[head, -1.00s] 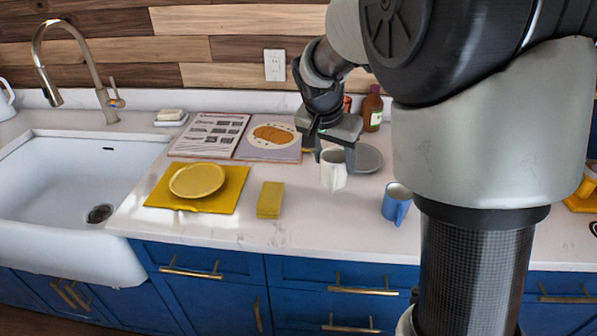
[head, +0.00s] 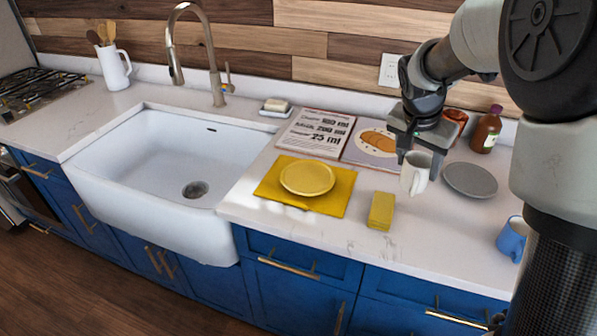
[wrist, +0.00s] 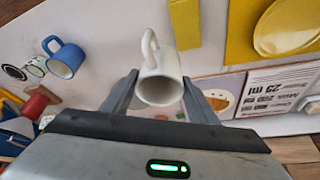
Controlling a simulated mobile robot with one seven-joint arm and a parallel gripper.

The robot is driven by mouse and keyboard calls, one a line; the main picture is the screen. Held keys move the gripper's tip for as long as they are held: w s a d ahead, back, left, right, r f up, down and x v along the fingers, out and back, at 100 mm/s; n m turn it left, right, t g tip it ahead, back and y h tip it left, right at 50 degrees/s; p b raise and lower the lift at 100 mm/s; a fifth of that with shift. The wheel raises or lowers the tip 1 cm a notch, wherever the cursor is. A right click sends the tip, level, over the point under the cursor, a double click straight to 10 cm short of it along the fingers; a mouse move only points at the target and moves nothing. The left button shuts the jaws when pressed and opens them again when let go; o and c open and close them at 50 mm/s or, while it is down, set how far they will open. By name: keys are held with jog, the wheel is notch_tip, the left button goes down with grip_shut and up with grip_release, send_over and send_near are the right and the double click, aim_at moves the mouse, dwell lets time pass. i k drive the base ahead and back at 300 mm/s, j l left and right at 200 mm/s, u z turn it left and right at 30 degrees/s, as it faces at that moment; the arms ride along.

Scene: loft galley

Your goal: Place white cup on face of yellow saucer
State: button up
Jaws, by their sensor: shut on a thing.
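The white cup (head: 415,172) is held in my gripper (head: 419,153), above the counter, to the right of the yellow saucer. In the wrist view the cup (wrist: 160,82) sits between the two fingers of my gripper (wrist: 158,98), its handle pointing away from the palm. The yellow saucer (head: 307,178) lies face up and empty on a yellow mat (head: 332,204). In the wrist view the saucer (wrist: 288,28) shows partly at the upper right, cut off by the frame.
A yellow block (head: 381,211) lies between mat and cup. A grey saucer (head: 470,180) and a blue mug (head: 513,238) are to the right. An open book (head: 316,134), a bottle (head: 487,130) and a soap dish (head: 275,108) stand behind. The sink (head: 170,160) is left.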

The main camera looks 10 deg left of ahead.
aim_at(306, 180)
jog(key=j+z, duration=0.3)
jog(key=j, duration=1.5)
jog(key=k, duration=0.1)
